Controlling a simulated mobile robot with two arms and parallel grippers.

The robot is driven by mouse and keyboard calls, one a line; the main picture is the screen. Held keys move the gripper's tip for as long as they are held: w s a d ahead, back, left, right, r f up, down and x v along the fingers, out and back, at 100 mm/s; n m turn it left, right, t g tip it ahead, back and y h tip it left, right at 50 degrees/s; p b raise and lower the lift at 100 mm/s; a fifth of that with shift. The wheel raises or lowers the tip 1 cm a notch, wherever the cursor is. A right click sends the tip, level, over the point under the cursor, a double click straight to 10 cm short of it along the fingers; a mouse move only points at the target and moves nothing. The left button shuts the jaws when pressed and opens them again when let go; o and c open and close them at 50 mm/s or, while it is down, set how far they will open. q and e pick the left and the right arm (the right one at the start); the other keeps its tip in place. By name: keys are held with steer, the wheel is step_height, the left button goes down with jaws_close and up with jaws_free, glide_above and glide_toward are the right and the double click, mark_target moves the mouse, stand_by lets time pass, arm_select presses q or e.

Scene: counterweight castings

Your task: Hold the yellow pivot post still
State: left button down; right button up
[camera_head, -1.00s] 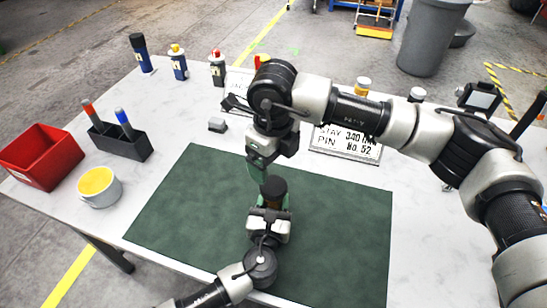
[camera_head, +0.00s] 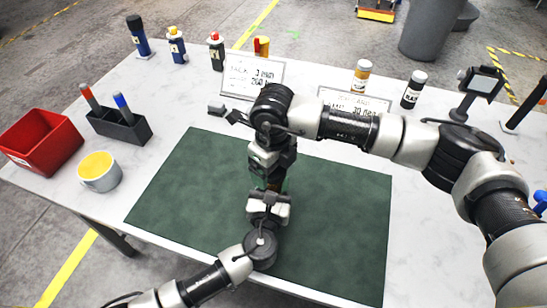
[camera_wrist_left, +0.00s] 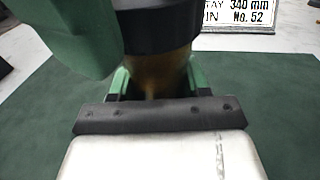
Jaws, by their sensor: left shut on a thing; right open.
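The yellow pivot post (camera_wrist_left: 160,75) shows in the left wrist view as a brownish-yellow body under a wide dark top (camera_wrist_left: 155,32). It stands over the green mat (camera_head: 335,230). My left gripper (camera_wrist_left: 158,82) is shut on it, green fingers on both sides; in the head view this gripper (camera_head: 270,190) comes in from below. My right gripper (camera_head: 271,177) is open and points down right at the post, hiding most of it in the head view. A blurred green shape (camera_wrist_left: 60,35), apparently a right finger, fills the upper left of the wrist view, close to the top.
A sign (camera_head: 250,76) and a second sign (camera_head: 355,100), partly behind my right arm, stand behind the mat. Several bottles line the back, including a dark one (camera_head: 413,90). A red bin (camera_head: 40,143), marker holder (camera_head: 120,127) and cup (camera_head: 100,171) stand left. The mat's right side is clear.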

steer(key=shift+c, duration=0.3)
steer(key=c, duration=0.9)
steer(key=o, duration=1.1)
steer(key=shift+r, duration=0.1)
step_height(320, 180, up, 12)
arm_select(q)
steer(key=shift+c, duration=2.2)
jaws_free()
